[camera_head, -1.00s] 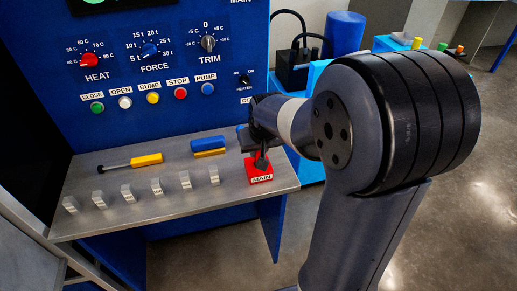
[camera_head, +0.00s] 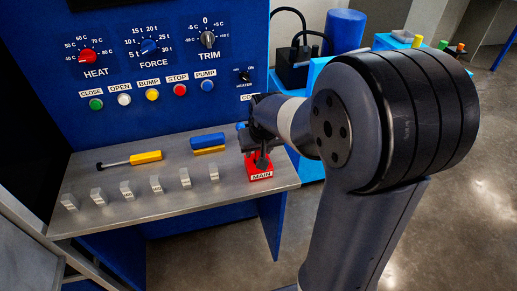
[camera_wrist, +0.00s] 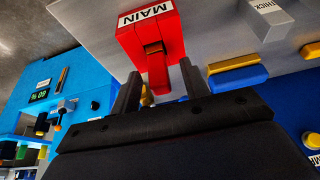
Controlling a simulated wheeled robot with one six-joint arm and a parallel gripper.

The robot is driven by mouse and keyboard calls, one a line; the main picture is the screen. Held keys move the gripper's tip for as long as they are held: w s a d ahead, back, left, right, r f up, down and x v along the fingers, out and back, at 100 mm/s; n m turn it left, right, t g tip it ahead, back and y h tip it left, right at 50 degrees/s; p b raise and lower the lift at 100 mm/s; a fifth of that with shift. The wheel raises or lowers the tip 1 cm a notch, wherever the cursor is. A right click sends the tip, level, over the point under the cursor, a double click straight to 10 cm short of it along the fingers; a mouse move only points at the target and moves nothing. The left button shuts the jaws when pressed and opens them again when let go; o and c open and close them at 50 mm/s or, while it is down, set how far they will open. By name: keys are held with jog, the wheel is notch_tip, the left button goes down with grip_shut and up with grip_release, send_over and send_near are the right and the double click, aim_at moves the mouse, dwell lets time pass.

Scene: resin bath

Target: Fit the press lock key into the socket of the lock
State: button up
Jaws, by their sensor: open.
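I cannot make out a press lock key or its socket for certain in either view. My gripper (camera_head: 262,157) is over the red MAIN switch block (camera_head: 260,174) at the shelf's right end, and my arm hides part of that area. In the wrist view the open fingers of my gripper (camera_wrist: 160,72) stand on either side of the red lever (camera_wrist: 157,72) of the MAIN block (camera_wrist: 150,30). The fingers appear apart from the lever, and nothing is clearly held. Part of the panel beside my gripper is hidden.
The grey shelf (camera_head: 130,217) holds a row of small grey blocks (camera_head: 126,190), a yellow-handled tool (camera_head: 146,157) and a blue-and-yellow block (camera_head: 208,143). The blue panel (camera_head: 110,120) with dials and buttons rises behind. A light blue unit (camera_head: 315,75) stands to the right.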

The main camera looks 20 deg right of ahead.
jog(key=p+v, duration=0.1)
jog(key=v, duration=0.9)
jog(key=shift+s+r, duration=0.25)
jog(key=shift+r, duration=0.05)
notch_tip(320, 180, up, 12)
jog(key=p, duration=1)
jog(key=shift+f, duration=0.1)
notch_tip(320, 180, down, 12)
jog(key=b, duration=1)
jog(key=shift+r, duration=0.2)
